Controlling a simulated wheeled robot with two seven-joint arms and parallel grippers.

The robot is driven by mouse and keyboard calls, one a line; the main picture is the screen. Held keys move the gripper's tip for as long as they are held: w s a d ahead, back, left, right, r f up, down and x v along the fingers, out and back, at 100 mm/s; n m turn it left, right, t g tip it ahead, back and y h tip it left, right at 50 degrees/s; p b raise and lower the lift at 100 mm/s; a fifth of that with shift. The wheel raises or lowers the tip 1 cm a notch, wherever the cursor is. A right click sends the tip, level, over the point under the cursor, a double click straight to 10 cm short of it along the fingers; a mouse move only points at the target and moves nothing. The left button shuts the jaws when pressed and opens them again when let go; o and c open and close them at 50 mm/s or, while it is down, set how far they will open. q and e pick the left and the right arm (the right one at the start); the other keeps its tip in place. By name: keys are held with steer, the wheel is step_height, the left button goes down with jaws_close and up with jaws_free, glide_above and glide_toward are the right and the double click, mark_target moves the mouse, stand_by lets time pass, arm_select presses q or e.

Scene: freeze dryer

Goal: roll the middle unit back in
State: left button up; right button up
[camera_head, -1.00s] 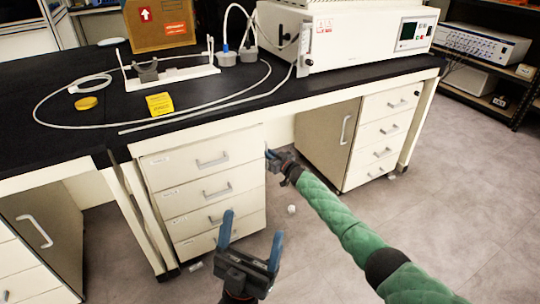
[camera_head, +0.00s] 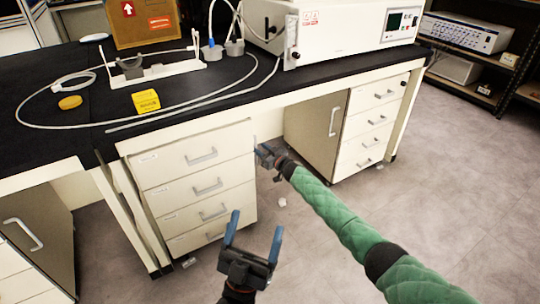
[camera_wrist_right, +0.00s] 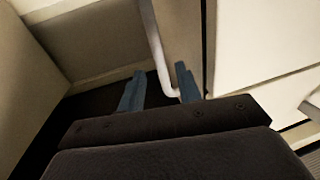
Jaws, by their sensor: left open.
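The middle unit (camera_head: 207,187) is a cream cabinet with several drawers and grey bar handles. It stands under the black bench, its front near the bench edge. My right gripper (camera_head: 262,156) is at the unit's right front edge, at upper-drawer height; I cannot tell whether it touches. In the right wrist view its blue fingers (camera_wrist_right: 158,88) are apart with nothing held between them. A vertical door handle of the right-hand cabinet (camera_wrist_right: 160,50) shows beyond them. My left gripper (camera_head: 253,240) is open and empty, in front of the unit's lower right part.
The right-hand cabinet (camera_head: 365,125), with a door and drawers, stands across an open gap. Another cabinet (camera_head: 40,235) is at the left. The dryer (camera_head: 340,28) and tubing are on the bench (camera_head: 75,138). Floor at right is clear.

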arm_select(q)
steer(key=w+d+f+g, duration=0.1)
steer(key=w+f+g, duration=0.1)
steer(key=f, duration=0.6)
steer(key=w+f+g+y+p, duration=0.1)
steer(key=w+f+g, duration=0.1)
steer(key=f+g, duration=0.2)
steer(key=shift+w+d+f, duration=0.2)
steer(key=shift+d+f, duration=0.2)
steer(key=shift+f, duration=1.5)
arm_select(e)
steer(key=shift+v, duration=2.75)
